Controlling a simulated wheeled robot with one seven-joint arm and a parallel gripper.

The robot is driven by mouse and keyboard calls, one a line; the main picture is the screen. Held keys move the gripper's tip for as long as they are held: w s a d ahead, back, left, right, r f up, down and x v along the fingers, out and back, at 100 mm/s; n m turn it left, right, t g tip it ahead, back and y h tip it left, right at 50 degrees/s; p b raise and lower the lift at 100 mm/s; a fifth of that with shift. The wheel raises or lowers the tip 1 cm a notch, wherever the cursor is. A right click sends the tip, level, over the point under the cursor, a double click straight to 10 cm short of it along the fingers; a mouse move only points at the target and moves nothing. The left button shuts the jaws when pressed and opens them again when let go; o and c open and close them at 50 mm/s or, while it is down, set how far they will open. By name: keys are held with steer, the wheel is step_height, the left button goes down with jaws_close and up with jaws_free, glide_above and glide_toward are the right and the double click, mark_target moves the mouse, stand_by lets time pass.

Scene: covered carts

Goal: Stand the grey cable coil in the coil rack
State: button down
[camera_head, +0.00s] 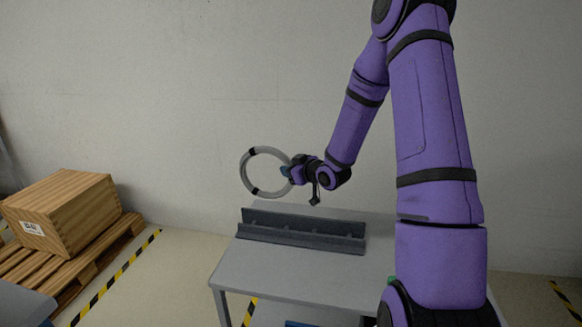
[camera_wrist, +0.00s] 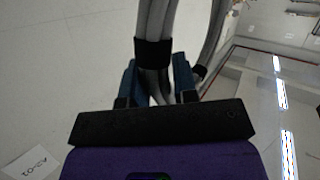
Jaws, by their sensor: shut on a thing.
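The grey cable coil (camera_head: 243,172) is a ring with black bands, held upright in the air above the back left of the table. My gripper (camera_head: 287,171) is shut on the coil's right side. In the wrist view my gripper's blue-green fingers (camera_wrist: 157,82) close around the grey coil (camera_wrist: 155,18), with a black band just above them. The coil rack (camera_head: 300,232) is a dark grey, long slotted piece lying on the table, below and to the right of the coil. The coil is apart from the rack.
The grey table (camera_head: 290,270) has clear room in front of the rack. A wooden crate (camera_head: 65,212) sits on a pallet (camera_head: 95,262) at the left, beside yellow-black floor tape. A plain wall stands behind. My purple arm covers the table's right side.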

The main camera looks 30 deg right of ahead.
step_height(320, 180, down, 13)
stand_by(2.1)
stand_by(0.3)
steer(key=c, duration=0.8)
jaws_free()
steer(key=v, duration=1)
steer(key=shift+s+r, duration=0.15)
steer(key=shift+s, duration=0.2)
steer(key=shift+w+r, duration=0.1)
